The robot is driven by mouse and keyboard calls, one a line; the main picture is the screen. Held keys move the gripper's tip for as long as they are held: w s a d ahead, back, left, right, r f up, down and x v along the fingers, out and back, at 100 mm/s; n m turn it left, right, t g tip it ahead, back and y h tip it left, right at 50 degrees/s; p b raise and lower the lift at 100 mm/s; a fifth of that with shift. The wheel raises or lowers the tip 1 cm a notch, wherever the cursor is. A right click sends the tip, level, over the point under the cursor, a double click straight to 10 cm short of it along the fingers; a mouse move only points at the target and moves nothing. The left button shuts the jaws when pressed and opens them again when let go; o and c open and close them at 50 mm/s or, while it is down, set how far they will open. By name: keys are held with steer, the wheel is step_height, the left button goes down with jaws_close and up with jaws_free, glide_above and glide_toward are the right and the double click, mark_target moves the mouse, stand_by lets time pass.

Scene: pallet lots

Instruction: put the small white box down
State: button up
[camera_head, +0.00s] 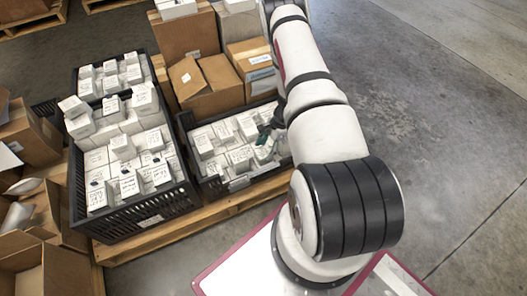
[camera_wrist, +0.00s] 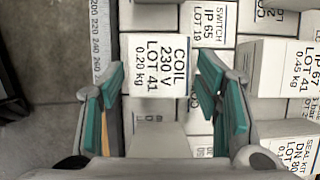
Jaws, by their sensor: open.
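A small white box (camera_wrist: 157,65) marked "COIL 230 V LOT 41 0.20 kg" lies between the fingertips of my gripper (camera_wrist: 162,88) in the wrist view. The green-padded fingers stand apart, one on each side of it. I cannot tell whether a pad touches it. It sits among other white boxes. In the head view my gripper (camera_head: 268,135) is low at the right part of the front black crate (camera_head: 238,184), and the arm partly hides that crate's right end. I cannot single out the coil box there.
A taller black crate (camera_head: 150,222) full of white boxes stands to the left, with another crate (camera_head: 78,84) behind it. Brown cartons (camera_head: 205,86) stand behind the front crate. A wooden pallet (camera_head: 165,240) bears them. A ruler-like scale (camera_wrist: 101,45) runs beside the boxes. Open floor (camera_head: 430,110) lies right.

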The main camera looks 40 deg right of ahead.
steer(key=w+p+v, duration=0.1)
steer(key=p+v, duration=0.1)
steer(key=v, duration=0.7)
steer(key=w+a+r+n, duration=0.2)
steer(key=w+a+r, duration=0.15)
steer(key=r, duration=0.65)
steer(key=w+a+r+n, duration=0.2)
steer(key=a+r+n, duration=0.15)
steer(key=r, duration=0.65)
steer(key=s+a+r+n+y, duration=0.1)
steer(key=s+a+r+n, duration=0.15)
steer(key=a+r, duration=0.5)
steer(key=s+a+r+n, duration=0.25)
steer(key=a+r, duration=0.25)
steer(key=r, duration=0.6)
steer(key=s+a+r+n+g+h, duration=0.1)
steer(key=s+a+r+n, duration=0.3)
steer(key=s, duration=0.3)
steer(key=s+a+r+n+h, duration=0.1)
steer(key=s+a+r+n, duration=0.15)
steer(key=s+r, duration=0.35)
steer(key=s+r+n+h, duration=0.1)
steer(key=s+n+h, duration=0.2)
steer(key=s, duration=1.3)
steer(key=shift+s+a+r+n, duration=0.2)
steer(key=shift+n, duration=0.3)
